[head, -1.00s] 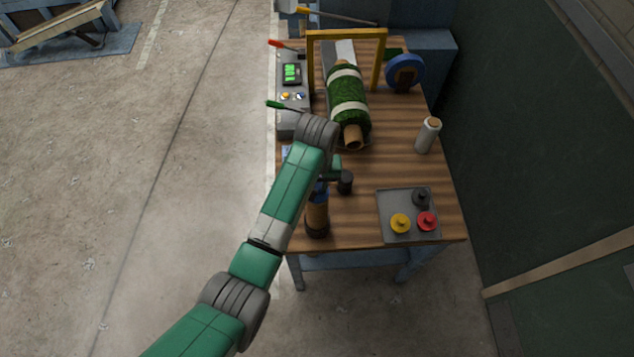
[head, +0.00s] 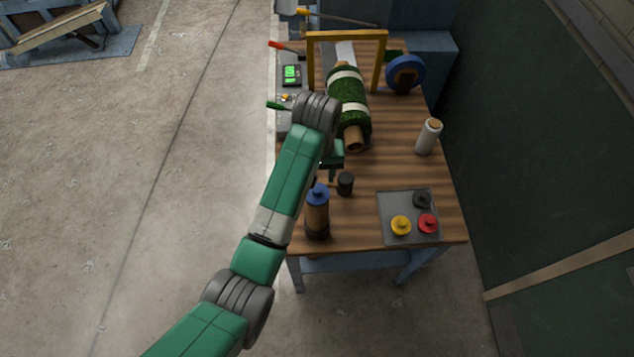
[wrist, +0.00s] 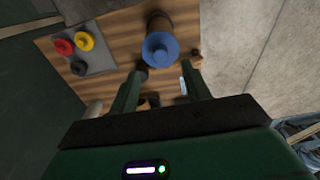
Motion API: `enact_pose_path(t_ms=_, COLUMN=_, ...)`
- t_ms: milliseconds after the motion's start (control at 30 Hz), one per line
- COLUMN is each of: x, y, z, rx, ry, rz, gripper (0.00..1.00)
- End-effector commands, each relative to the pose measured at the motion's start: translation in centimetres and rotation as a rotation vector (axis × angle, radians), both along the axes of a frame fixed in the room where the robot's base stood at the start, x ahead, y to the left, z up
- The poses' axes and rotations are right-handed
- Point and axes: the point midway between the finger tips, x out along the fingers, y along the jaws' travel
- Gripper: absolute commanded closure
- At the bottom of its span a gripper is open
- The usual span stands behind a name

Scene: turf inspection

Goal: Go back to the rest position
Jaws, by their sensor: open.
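My gripper (head: 333,166) hangs over the left part of the wooden workbench (head: 388,170), largely hidden behind my arm in the head view. In the wrist view my gripper (wrist: 162,90) shows two green fingers standing apart with nothing held between them. A brown bottle with a blue cap (head: 317,212) stands upright at the near left corner of the bench. In the wrist view the bottle's blue cap (wrist: 160,49) lies beyond the fingertips, apart from them. A small black cylinder (head: 345,183) stands beside the bottle.
A green turf roll (head: 348,100) with white bands lies near a yellow frame (head: 311,60). A control box (head: 291,75) is at left. A white roll (head: 428,137), a blue reel (head: 405,73) and a grey tray (head: 390,237) with knobs stand at right. Open floor lies left.

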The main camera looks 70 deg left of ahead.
Motion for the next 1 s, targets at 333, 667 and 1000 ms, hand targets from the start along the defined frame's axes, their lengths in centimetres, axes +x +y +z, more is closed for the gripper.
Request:
enact_pose_path(t_ms=333, x=0.0, y=0.0, z=1.3, rx=0.000, ry=0.000, rz=0.001, gripper=0.52)
enact_pose_path(t_ms=667, x=2.1, y=-0.5, z=2.6, rx=0.053, ry=-0.050, rz=-0.047, gripper=0.52)
enact_pose_path(t_ms=1000, x=19.3, y=-12.5, z=22.0, rx=0.623, ry=-0.689, rz=-0.518, gripper=0.52)
